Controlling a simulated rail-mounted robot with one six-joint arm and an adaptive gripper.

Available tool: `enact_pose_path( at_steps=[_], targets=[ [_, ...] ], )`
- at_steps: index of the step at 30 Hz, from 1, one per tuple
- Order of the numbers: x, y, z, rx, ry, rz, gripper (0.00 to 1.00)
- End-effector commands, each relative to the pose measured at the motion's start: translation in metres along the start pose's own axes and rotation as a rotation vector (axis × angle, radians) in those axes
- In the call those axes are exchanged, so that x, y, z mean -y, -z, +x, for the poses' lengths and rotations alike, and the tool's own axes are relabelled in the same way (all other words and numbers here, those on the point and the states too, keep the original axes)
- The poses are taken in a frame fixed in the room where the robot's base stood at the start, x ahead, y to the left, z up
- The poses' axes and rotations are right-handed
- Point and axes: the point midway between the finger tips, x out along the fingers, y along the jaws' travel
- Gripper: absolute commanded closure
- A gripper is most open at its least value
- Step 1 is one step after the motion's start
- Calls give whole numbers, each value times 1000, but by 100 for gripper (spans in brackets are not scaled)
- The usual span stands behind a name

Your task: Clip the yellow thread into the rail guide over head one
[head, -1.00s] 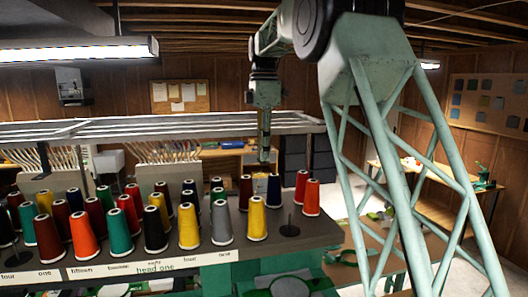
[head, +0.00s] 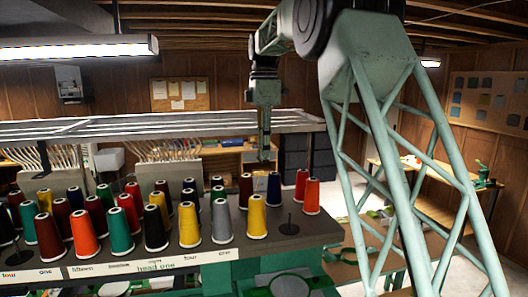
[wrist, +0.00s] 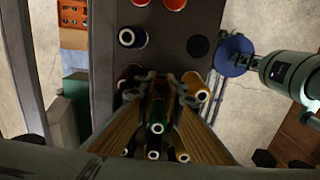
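My gripper (head: 264,156) points straight down in the head view, just in front of the right part of the grey overhead rail (head: 180,127). It is above the cone board. In the wrist view its two gold-sided fingers (wrist: 160,84) stand apart with cones visible between them, and I see no thread held there. Yellow cones stand on the board, one in the front row (head: 189,226) and one nearer the right end (head: 256,217). No yellow thread strand or single guide clip can be made out.
Several coloured cones cover the dark board (head: 310,230), with a bare spindle (head: 289,226) at its right. A strip light (head: 80,49) hangs at upper left. A workbench (head: 430,180) stands at right. Concrete floor (wrist: 250,125) shows beside the board.

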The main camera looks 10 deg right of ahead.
Motion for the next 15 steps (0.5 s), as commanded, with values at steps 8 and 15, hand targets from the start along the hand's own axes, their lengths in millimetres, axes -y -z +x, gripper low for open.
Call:
enact_pose_path(
  at_steps=[8,15],
  targets=[
    [0,0,2,0,0,0,95],
    [0,0,2,0,0,0,90]
  ],
)
